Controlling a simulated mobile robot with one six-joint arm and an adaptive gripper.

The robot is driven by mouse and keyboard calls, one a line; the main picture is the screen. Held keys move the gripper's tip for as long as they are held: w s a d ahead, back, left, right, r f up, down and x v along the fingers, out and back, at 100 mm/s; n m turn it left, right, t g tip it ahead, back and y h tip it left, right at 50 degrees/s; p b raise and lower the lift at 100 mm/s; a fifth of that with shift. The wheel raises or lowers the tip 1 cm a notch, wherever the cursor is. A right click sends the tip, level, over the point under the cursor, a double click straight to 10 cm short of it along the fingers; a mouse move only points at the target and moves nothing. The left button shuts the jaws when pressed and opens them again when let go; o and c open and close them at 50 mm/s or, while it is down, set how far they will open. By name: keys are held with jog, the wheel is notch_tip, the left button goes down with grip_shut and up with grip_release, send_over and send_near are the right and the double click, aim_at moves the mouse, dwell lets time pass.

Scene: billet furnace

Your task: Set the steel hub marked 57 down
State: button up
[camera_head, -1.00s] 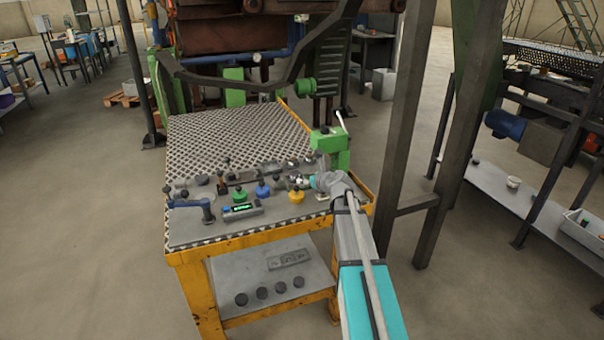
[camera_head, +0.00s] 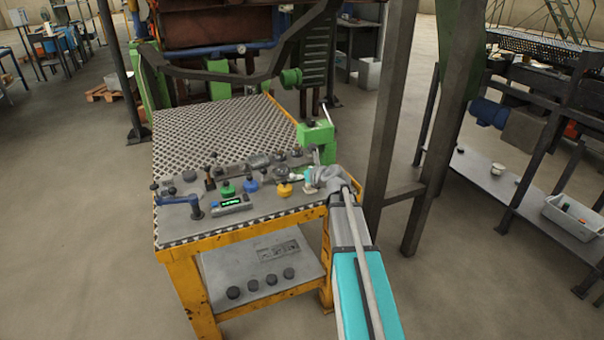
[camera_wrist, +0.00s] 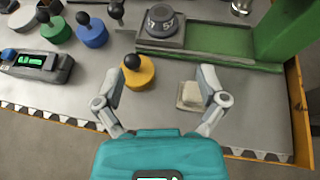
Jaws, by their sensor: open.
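The dark steel hub (camera_wrist: 160,23) shows at the top of the wrist view, with the digits 7 and 5 on its face. It sits on a grey square block next to a green rail (camera_wrist: 215,40). My gripper (camera_wrist: 161,74) is open, its two fingers spread wide with nothing held between them. The hub is beyond the fingertips, apart from them. In the head view my gripper (camera_head: 310,178) is over the right front of the bench top (camera_head: 225,130); the hub is too small there to tell apart.
A yellow disc with a black knob (camera_wrist: 138,72) is near the left finger. A pale square block (camera_wrist: 190,95) is near the right finger. Blue (camera_wrist: 91,32) and green (camera_wrist: 56,30) knobbed discs and a digital gauge (camera_wrist: 35,66) lie left. A green upright (camera_wrist: 285,40) stands right.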

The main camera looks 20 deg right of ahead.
jog(key=s+a+f+n+g, duration=0.1)
jog(key=a+n, duration=0.1)
jog(key=s+a+f+n+g+y, duration=0.1)
jog(key=a+n, duration=0.2)
jog(key=s+a+f+n+g, duration=0.1)
jog(key=s+a+n, duration=0.1)
jog(key=shift+a+f+n, duration=0.2)
jog(key=shift+a+n, duration=0.2)
jog(key=s+a+f+n+g+h, duration=0.1)
jog(key=s+a+f+n+g, duration=0.1)
jog(key=s+n, duration=0.5)
jog(key=s+a+f+n+g+h, duration=0.1)
jog(key=s+a+f+n+g, duration=0.2)
jog(key=s+a+n+g, duration=0.2)
jog(key=s+a+f+n+g+h, duration=0.1)
jog(key=s+a+f+n+g, duration=0.2)
jog(key=s+n, duration=0.8)
jog(key=a+n, duration=0.2)
jog(key=n, duration=0.1)
jog(key=shift+h, duration=0.3)
notch_tip(320, 180, up, 15)
jog(key=p, duration=1.5)
